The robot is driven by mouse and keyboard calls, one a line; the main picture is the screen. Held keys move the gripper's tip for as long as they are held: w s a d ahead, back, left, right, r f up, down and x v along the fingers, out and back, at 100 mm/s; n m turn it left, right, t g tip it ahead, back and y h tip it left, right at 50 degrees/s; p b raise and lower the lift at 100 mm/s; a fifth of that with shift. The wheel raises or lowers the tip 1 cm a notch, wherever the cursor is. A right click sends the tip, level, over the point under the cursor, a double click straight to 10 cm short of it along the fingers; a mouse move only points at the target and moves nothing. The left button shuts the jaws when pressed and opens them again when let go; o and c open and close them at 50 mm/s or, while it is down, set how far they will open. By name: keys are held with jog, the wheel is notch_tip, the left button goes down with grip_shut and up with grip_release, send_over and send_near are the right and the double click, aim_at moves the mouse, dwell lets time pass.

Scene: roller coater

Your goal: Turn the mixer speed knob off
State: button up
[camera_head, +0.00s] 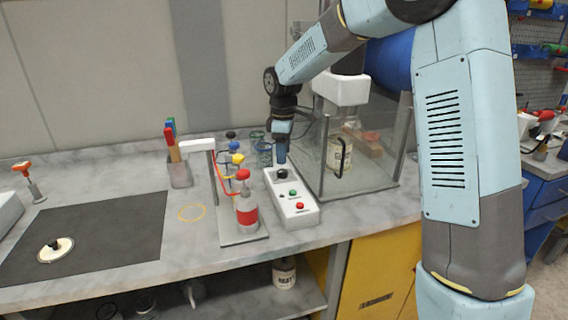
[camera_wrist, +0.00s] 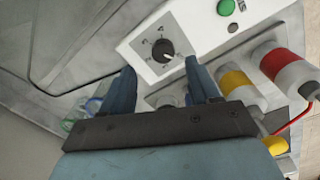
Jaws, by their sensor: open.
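A white control box (camera_head: 298,212) stands on the counter beside the clear mixer enclosure. Its black speed knob (camera_head: 282,173) is at the far end of its top face. The knob also shows in the wrist view (camera_wrist: 163,50), with a white pointer and marks around it. A green button (camera_head: 293,192) and a red button (camera_head: 300,205) lie nearer the front. My gripper (camera_head: 281,155) is above the knob end of the box, pointing down. In the wrist view my gripper (camera_wrist: 162,88) is open, and the knob lies between and beyond the fingertips, apart from them.
A rack with red, yellow and blue capped bottles (camera_head: 247,208) stands close left of the box. The clear mixer enclosure (camera_head: 358,178) stands close right. A holder with coloured-handled tools (camera_head: 179,174) and a dark mat (camera_head: 95,235) are further left.

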aim_at(284, 171)
notch_tip(284, 171, up, 8)
jog(key=shift+f, duration=0.15)
jog(key=shift+s+d, duration=0.1)
dwell(0.4)
